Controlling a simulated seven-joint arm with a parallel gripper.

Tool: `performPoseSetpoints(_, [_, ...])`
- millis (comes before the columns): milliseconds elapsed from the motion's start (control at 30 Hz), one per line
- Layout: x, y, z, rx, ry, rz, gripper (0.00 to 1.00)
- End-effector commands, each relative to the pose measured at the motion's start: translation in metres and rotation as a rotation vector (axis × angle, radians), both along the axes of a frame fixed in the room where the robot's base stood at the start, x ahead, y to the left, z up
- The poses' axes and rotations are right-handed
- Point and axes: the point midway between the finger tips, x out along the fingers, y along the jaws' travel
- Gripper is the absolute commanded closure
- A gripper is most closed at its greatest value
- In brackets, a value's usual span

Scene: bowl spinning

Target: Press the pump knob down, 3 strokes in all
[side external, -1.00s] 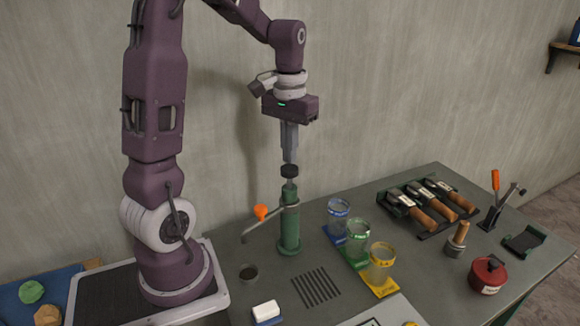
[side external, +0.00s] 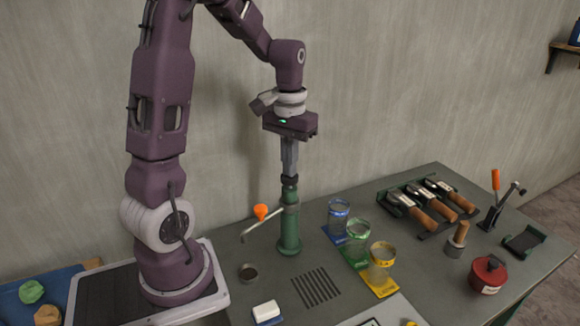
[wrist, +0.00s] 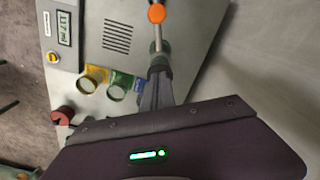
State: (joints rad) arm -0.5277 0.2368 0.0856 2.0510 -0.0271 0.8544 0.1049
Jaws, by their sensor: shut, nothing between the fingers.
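A green pump (side external: 289,226) stands upright on the grey table, with a spout pointing left and an orange ball (side external: 260,212) on its side lever. Its black knob (side external: 289,181) is at the top, low against the green body. My gripper (side external: 289,172) is shut and empty, pointing straight down, with its fingertips on the knob. In the wrist view my gripper (wrist: 160,68) covers most of the pump, and the orange ball (wrist: 157,13) shows above it. The knob is mostly hidden there.
Blue, green and yellow labelled glasses (side external: 358,238) stand right of the pump. A tool rack (side external: 408,222) and a red canister (side external: 488,275) are farther right. The wrist view shows a display (wrist: 64,28) reading about 117 ml.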

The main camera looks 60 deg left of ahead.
Motion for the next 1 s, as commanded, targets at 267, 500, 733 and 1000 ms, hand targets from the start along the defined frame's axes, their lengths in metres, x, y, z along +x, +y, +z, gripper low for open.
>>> performPoseSetpoints(267, [0.0, 0.0, -0.006, -0.001, 0.002, 0.0, 1.0])
performPoseSetpoints(500, [0.0, 0.0, 0.004, 0.001, 0.0, -0.001, 1.0])
performPoseSetpoints(733, [0.0, 0.0, 0.022, 0.001, 0.0, -0.001, 1.0])
performPoseSetpoints(1000, [0.0, 0.0, 0.036, 0.001, 0.001, -0.001, 1.0])
